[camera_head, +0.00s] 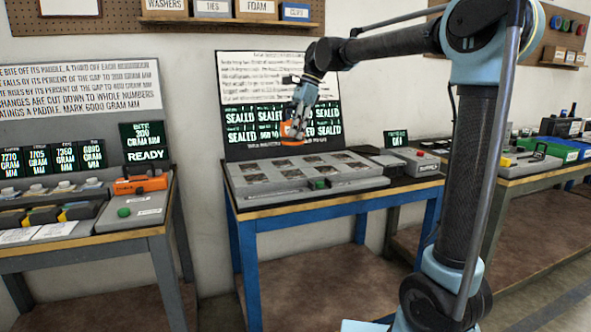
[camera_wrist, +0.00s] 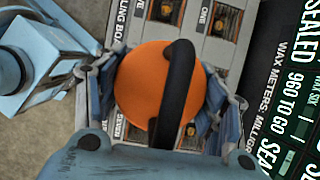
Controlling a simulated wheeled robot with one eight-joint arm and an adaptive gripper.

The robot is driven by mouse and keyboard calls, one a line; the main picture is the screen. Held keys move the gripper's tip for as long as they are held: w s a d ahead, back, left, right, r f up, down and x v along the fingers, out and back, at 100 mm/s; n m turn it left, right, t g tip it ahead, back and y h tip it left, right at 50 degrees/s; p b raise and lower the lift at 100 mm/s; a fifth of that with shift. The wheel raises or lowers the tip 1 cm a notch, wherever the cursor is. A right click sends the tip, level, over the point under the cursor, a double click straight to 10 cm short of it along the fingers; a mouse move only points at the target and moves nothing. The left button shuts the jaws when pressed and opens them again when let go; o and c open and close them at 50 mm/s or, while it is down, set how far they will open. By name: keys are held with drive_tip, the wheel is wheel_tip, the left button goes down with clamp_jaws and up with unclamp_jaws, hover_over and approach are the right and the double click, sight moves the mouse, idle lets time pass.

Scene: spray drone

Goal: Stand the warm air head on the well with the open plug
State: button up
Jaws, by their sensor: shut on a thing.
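The warm air head, an orange round body with a black handle band, is in my gripper; it shows in the wrist view (camera_wrist: 137,85) and in the head view (camera_head: 291,132). My gripper (camera_wrist: 160,98) has its fingers closed on both sides of it. It is held above the grey board of wells (camera_head: 236,180) on the blue-legged table. Several wells (camera_head: 300,163) lie in two rows on the board. The head hides part of the board in the wrist view. I cannot tell which plug is open.
A dark display (camera_head: 243,145) behind the board reads SEALED in several places; the wrist view shows "960 TO GO" (camera_wrist: 290,90). A green button (camera_head: 320,184) sits at the board's front. A grey box with a red button (camera_head: 415,163) stands at right. Side tables flank it.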

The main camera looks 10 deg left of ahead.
drive_tip(key=shift+f, duration=4.9)
drive_tip(key=o, duration=1.5)
drive_tip(key=v, duration=1.2)
drive_tip(key=shift+a+r, duration=0.1)
